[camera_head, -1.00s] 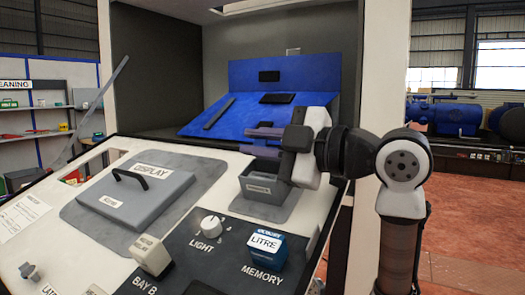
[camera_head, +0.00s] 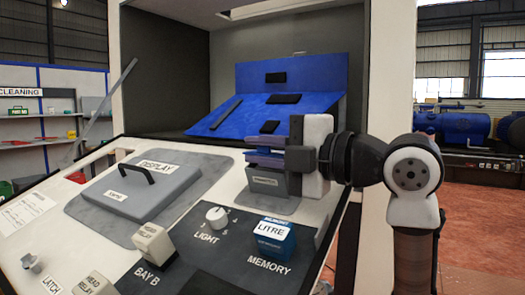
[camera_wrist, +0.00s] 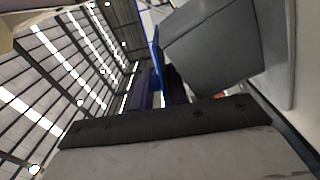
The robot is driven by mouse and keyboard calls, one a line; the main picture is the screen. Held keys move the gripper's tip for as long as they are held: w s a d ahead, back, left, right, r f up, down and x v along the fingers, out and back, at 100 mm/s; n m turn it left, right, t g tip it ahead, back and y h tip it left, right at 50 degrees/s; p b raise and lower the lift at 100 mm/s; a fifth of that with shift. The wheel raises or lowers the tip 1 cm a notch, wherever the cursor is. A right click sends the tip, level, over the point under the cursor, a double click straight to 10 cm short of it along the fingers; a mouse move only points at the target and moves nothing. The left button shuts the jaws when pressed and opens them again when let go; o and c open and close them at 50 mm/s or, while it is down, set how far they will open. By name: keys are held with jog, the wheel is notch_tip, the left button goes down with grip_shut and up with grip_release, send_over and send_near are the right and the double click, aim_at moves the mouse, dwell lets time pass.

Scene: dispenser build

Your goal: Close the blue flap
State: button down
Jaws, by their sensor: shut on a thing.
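The blue flap (camera_head: 263,152) shows as a thin blue strip at the top of a small grey box (camera_head: 266,184) on the sloped white console. My gripper (camera_head: 258,152) reaches in from the right, its fingers one above the other, and is shut on the flap. In the wrist view the flap (camera_wrist: 156,45) is a narrow blue edge beside the grey box (camera_wrist: 213,48), running down between my fingers (camera_wrist: 160,88). The fingers hide much of the flap and the box's top, so I cannot tell its exact angle.
A large blue panel (camera_head: 265,112) with black blocks stands behind the box. A grey display lid (camera_head: 137,186) with a black handle lies to the left. A light knob (camera_head: 216,217), a blue and white LITRE block (camera_head: 271,240) and a cream block (camera_head: 154,243) are in front.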

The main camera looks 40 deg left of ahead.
jog(key=shift+r, duration=0.1)
jog(key=c, duration=1.4)
grip_release()
jog(key=shift+c, duration=0.2)
